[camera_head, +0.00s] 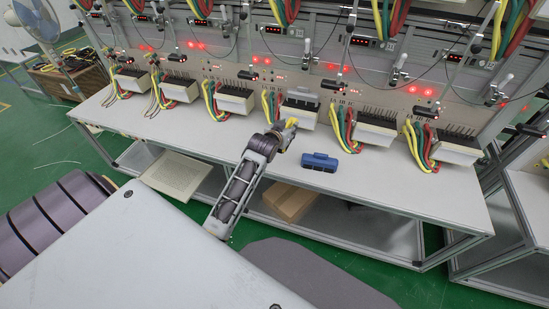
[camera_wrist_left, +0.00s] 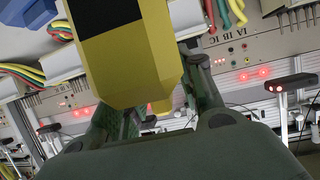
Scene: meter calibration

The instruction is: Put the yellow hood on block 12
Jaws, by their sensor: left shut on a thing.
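My left gripper (camera_head: 286,130) reaches over the long bench and is shut on the yellow hood (camera_wrist_left: 130,65). The hood fills the upper middle of the left wrist view, with a black patch on its top part, between the two fingers (camera_wrist_left: 155,110). In the head view only a small yellow bit of the hood (camera_head: 292,122) shows past the gripper. A white terminal block (camera_head: 301,114) with a grey upper part stands just beyond it. I cannot read a number on any block, nor tell whether hood and block touch. My right gripper is not in view.
More white blocks with upright pins and coloured cables line the bench, such as one to the right (camera_head: 374,132) and one to the left (camera_head: 235,102). A blue object (camera_head: 319,161) lies on the bench right of my gripper. The front bench top (camera_head: 400,190) is clear.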

